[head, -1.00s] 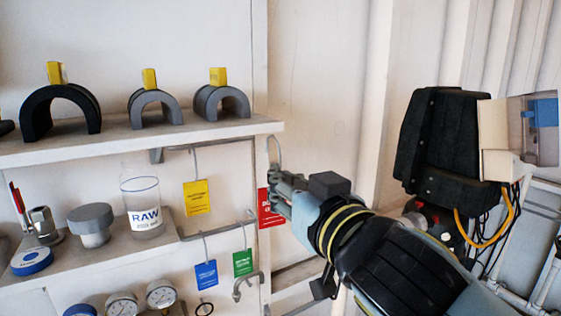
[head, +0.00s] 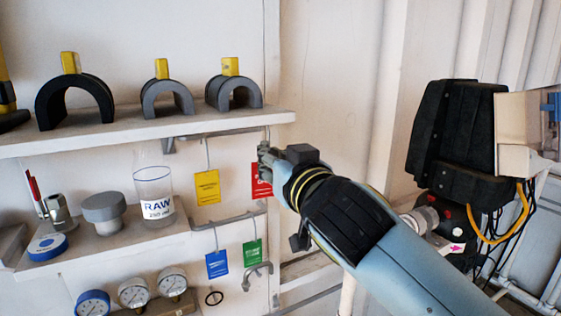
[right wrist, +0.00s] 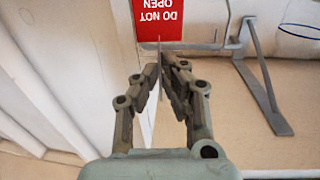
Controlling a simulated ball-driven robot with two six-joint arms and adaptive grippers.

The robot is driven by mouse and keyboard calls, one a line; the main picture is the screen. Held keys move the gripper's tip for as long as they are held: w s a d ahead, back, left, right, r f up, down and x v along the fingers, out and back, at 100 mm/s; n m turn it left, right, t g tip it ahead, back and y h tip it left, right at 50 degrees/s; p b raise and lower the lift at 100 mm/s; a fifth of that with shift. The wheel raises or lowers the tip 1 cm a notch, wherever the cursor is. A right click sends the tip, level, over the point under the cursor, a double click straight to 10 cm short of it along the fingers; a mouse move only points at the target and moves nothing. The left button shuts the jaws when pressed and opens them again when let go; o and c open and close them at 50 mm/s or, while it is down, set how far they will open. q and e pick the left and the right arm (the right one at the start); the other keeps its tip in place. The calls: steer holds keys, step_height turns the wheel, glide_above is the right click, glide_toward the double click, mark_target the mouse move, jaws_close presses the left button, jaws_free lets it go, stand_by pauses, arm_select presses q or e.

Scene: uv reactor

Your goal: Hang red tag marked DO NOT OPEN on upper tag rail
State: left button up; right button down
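The red tag (head: 261,182), with upside-down DO NOT OPEN text in the right wrist view (right wrist: 158,18), is at my right gripper. My right gripper (head: 266,158) is below the right end of the upper shelf. In the right wrist view its fingertips (right wrist: 161,66) close around the tag's thin wire stem. The upper tag rail (head: 228,134) runs under the upper shelf, and the red tag's wire is close to its right end. I cannot tell whether the wire's hook touches the rail. My left gripper is not in view.
A yellow tag (head: 207,187) hangs from the upper rail, left of the red one. Blue (head: 217,264) and green (head: 252,253) tags hang from the lower rail (head: 226,219). The upper shelf (head: 130,131) is close above my gripper. A RAW beaker (head: 154,194) stands left.

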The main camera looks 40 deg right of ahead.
steer(key=w+d+f+b, duration=0.1)
steer(key=w+d+f, duration=0.1)
steer(key=w, duration=0.5)
steer(key=shift+w+f, duration=0.4)
steer(key=shift+f, duration=0.05)
stand_by(0.3)
steer(key=c, duration=1.4)
jaws_free()
steer(key=shift+a, duration=0.1)
